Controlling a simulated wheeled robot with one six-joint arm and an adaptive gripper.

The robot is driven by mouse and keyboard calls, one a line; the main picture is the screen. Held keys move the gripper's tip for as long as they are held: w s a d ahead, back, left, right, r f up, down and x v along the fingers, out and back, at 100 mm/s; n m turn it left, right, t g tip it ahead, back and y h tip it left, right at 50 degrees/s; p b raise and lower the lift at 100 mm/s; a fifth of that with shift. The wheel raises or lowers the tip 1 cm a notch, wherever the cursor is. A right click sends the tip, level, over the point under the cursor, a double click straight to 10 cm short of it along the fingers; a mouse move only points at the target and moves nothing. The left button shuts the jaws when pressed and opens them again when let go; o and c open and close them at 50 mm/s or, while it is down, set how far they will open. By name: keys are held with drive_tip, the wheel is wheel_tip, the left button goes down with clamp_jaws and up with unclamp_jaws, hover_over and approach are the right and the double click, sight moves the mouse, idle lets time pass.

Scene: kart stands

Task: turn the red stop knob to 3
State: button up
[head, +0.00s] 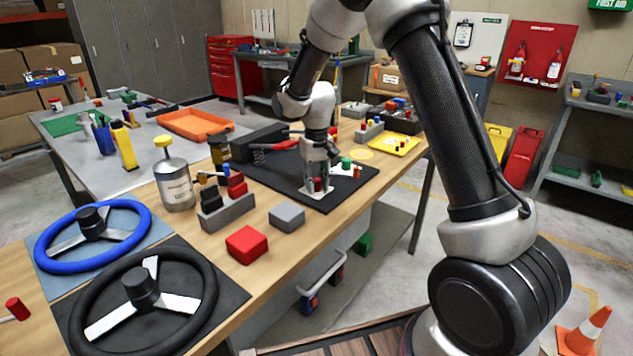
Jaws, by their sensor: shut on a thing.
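My gripper (317,183) points down over the front part of a black mat (270,175) on the wooden bench. It is shut on a small red knob (317,185), which shows between the fingertips just above a small pale plate (317,194). The fingers hide part of the knob, and I cannot read any numbers or a pointer at this size. A green knob (346,162) stands on another pale plate just to the right of the gripper.
A red block (246,244) and a grey block (287,217) lie in front of the mat. A yellow tray (393,145) is at right.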

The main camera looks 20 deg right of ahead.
sight(316, 180)
drive_tip(key=shift+m, duration=0.8)
drive_tip(key=o, duration=1)
drive_tip(key=shift+o, duration=0.2)
drive_tip(key=shift+r, duration=0.1)
wheel_tip(316, 180, up, 12)
